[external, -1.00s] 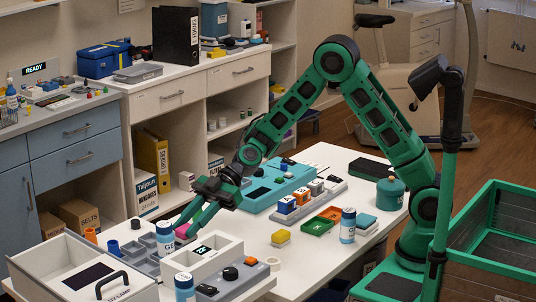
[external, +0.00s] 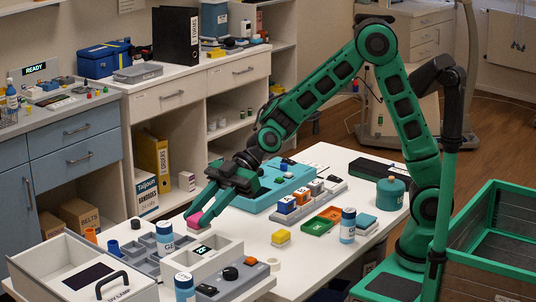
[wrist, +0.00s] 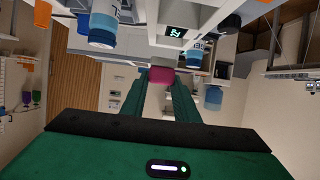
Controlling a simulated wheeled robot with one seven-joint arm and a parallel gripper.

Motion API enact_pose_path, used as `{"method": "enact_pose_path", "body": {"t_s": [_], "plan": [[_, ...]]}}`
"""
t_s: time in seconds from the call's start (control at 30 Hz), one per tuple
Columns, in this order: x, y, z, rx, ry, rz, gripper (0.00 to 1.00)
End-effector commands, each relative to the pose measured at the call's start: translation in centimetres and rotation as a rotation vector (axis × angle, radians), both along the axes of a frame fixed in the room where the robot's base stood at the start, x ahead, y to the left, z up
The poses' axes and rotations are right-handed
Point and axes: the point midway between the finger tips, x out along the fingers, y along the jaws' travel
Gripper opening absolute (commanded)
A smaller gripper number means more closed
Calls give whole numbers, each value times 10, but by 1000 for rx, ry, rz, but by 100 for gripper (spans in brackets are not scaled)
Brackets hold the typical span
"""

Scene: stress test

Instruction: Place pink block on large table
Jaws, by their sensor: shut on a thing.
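The pink block (external: 195,220) is between the fingertips of my gripper (external: 199,214) in the external view. The fingers are shut on it and point down and left. The block is just behind the white open box with a small display (external: 205,254), over the left part of the large white table (external: 312,256). I cannot tell for sure how high it is above the table. In the wrist view the pink block (wrist: 161,75) shows at the far end of my two green fingers (wrist: 157,97).
The table's front middle is bare.

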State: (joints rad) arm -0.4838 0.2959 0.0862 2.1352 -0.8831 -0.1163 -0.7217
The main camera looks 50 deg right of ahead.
Motion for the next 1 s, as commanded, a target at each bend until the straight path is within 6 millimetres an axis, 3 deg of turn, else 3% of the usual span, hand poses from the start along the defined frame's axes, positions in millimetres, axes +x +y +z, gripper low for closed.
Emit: {"method": "enact_pose_path", "body": {"t_s": [0.17,0.43,0.77,1.0], "plan": [[0,0,6,1,-1,-1,6],[1,0,55,3,-6,-2,6],[43,-66,49,-6,1,-95,6],[75,-140,48,-8,0,-196,6]]}}
